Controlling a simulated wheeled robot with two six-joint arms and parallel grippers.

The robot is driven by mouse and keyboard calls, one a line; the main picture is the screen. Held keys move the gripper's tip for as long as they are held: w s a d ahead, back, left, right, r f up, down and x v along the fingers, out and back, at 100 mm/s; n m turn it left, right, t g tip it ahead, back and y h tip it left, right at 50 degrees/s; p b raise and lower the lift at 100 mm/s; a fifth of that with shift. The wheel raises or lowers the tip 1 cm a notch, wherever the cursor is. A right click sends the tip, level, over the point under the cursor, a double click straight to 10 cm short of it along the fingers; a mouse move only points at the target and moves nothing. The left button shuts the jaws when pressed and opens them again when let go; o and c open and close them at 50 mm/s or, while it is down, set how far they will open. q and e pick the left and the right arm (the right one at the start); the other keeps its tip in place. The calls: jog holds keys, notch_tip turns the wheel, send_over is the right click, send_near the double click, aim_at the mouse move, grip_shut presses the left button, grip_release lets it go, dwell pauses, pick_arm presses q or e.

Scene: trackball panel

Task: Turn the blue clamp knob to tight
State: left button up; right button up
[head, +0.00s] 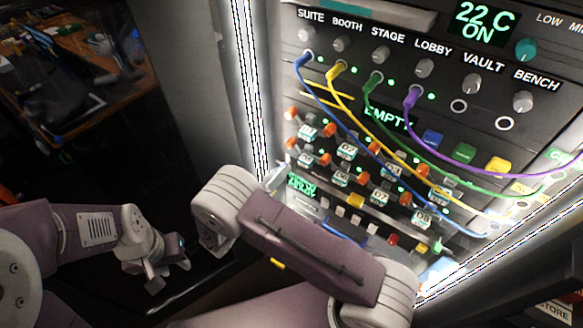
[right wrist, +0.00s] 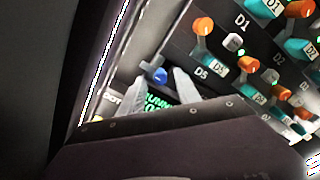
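The blue knob (right wrist: 153,73) shows in the right wrist view, low on the dark panel beside the light strip. My right gripper (right wrist: 160,79) is open, with one pale finger on each side of the knob's near side; I cannot tell whether they touch it. In the head view the right gripper (head: 275,178) is mostly hidden behind my own arm, close to the panel's left edge, and the blue knob is hidden there. My left gripper (head: 168,275) looks open and empty, low on the left and away from the panel.
A green-lit display (right wrist: 160,103) sits close to the fingers. Orange-knobbed switches (right wrist: 203,27) with teal labels stand to the right. In the head view, blue, yellow, green and purple cables (head: 415,97) hang across the panel. A bright light strip (head: 250,90) borders its left side.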

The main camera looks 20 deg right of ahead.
jog(key=shift+w+d, duration=0.2)
jog(key=shift+s+a+r, duration=0.1)
jog(key=shift+a+r, duration=0.05)
jog(key=c, duration=0.4)
grip_shut()
pick_arm(q)
jog(key=shift+d+f, duration=0.1)
jog(key=shift+d, duration=0.05)
